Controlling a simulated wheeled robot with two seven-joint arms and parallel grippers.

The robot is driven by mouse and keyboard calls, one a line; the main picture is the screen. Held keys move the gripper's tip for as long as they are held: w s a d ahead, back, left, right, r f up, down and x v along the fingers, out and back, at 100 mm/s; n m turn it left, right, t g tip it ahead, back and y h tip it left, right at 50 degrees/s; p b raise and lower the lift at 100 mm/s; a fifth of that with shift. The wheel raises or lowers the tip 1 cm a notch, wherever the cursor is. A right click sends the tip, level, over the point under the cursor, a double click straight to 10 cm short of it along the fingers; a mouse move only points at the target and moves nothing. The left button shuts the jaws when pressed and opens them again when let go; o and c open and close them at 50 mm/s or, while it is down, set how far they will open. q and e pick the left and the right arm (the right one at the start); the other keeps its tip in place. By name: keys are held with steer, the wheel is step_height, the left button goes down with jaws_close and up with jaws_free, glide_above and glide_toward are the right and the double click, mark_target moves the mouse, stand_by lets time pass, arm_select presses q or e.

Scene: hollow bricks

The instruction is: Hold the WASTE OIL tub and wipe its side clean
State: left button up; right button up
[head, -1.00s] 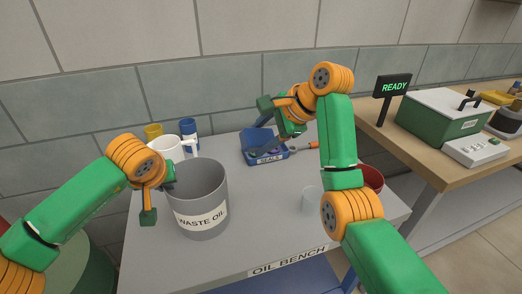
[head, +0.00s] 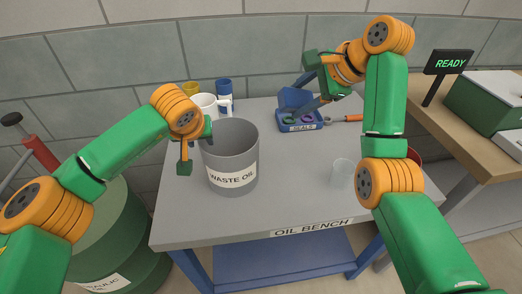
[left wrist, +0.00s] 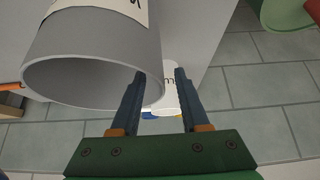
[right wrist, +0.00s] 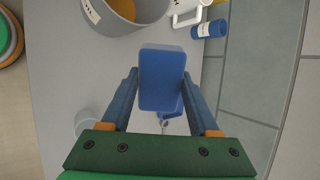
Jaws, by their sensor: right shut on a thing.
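The grey WASTE OIL tub (head: 230,160) stands upright on the bench, its label facing front. It also shows in the left wrist view (left wrist: 95,50) and the right wrist view (right wrist: 100,20). No mark on its side is clear to me. My left gripper (head: 206,130) is open at the tub's left rim. In the left wrist view its fingers (left wrist: 160,78) are apart, one overlapping the tub's mouth, the other outside; contact is unclear. My right gripper (right wrist: 162,85) is shut on a blue block (right wrist: 162,78), held above the SEALS tray (head: 300,126); the block shows in the head view (head: 295,98).
A white mug (head: 207,104), a blue bottle (head: 224,90) and a yellow cup (head: 192,88) stand behind the tub. A clear cup (head: 342,173) stands front right. An orange-handled tool (head: 350,118) lies beside the tray. Bench between tub and clear cup is free.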

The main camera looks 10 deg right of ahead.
arm_select(q)
steer(key=v, duration=1.2)
steer(key=shift+s+f, duration=0.1)
arm_select(e)
steer(key=shift+s, duration=0.1)
